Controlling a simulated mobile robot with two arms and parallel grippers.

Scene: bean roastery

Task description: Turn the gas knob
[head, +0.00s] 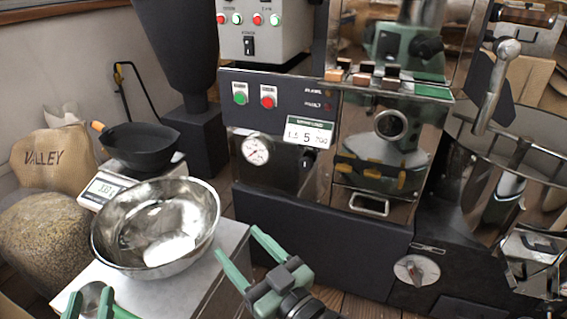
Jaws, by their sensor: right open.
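The roaster's front panel carries a round white gauge (255,150) with a small black knob (308,158) to its right, under a card reading 5. A larger round dial with a pointer (416,271) sits low on the dark base; no label shows which one is the gas knob. My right gripper (238,242) is open and empty, in front of the roaster and below the panel, apart from both. My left gripper (88,298) is at the bottom left edge, partly cut off. A shiny metal piece shows between its green fingers; whether it is gripped is unclear.
A steel bowl (155,225) stands on the pale table (215,258) beside my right gripper. A scale (104,188) with a black pan (142,146) is behind it. Sacks (50,240) lie at left. The roaster's cooling bin (510,180) is at right.

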